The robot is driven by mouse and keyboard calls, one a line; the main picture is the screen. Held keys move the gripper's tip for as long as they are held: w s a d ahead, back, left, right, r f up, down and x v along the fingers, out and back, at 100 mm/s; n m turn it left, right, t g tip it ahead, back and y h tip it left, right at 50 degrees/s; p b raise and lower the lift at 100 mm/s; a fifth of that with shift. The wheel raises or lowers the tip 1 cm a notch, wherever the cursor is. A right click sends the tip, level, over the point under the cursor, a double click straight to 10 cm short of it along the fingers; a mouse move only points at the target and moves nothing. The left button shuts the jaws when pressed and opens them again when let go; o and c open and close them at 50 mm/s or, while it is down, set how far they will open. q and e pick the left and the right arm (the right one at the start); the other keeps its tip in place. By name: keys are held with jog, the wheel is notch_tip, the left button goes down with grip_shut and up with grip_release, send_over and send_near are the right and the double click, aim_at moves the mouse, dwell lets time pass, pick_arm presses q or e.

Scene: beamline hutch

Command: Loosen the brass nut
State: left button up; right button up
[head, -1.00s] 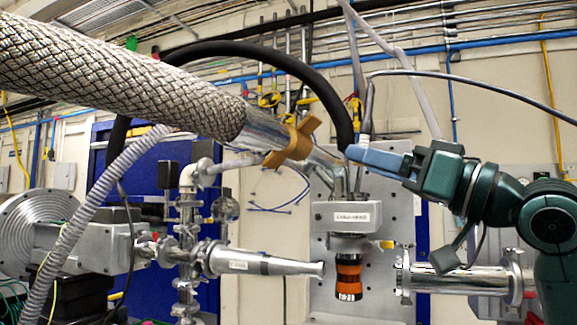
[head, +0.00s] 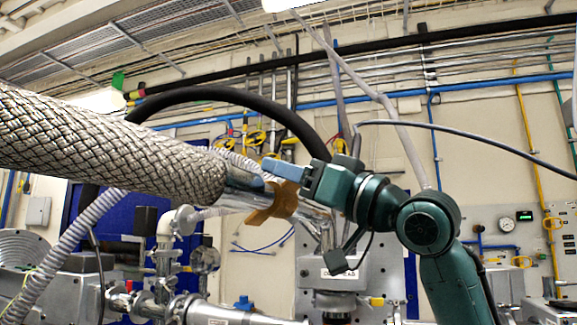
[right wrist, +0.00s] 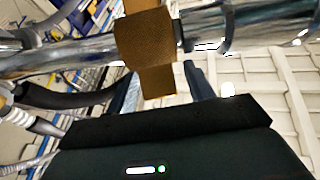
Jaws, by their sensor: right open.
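The brass nut (head: 272,205) is a brown-gold collar with flat wings, around the shiny metal pipe at the end of the braided hose. My right gripper (head: 270,167) is at the nut's upper side, its blue fingers pointing left. In the right wrist view the nut (right wrist: 145,40) lies just ahead of the gripper (right wrist: 162,75). The fingers are open, and one wing of the nut extends down between them. Contact cannot be made out. My left gripper is not in view.
A thick braided hose (head: 110,145) comes in from the left, and a black hose (head: 240,95) arches behind it. A grey labelled block (head: 322,272) stands below. A thin dark cable crosses above my right arm. Vacuum pipework (head: 165,255) fills the lower left.

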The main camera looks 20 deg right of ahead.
jog(key=shift+w+a+r, duration=0.1)
jog(key=shift+w+a, duration=0.15)
jog(key=shift+w, duration=0.05)
jog(key=shift+c, duration=0.3)
jog(key=c, duration=0.9)
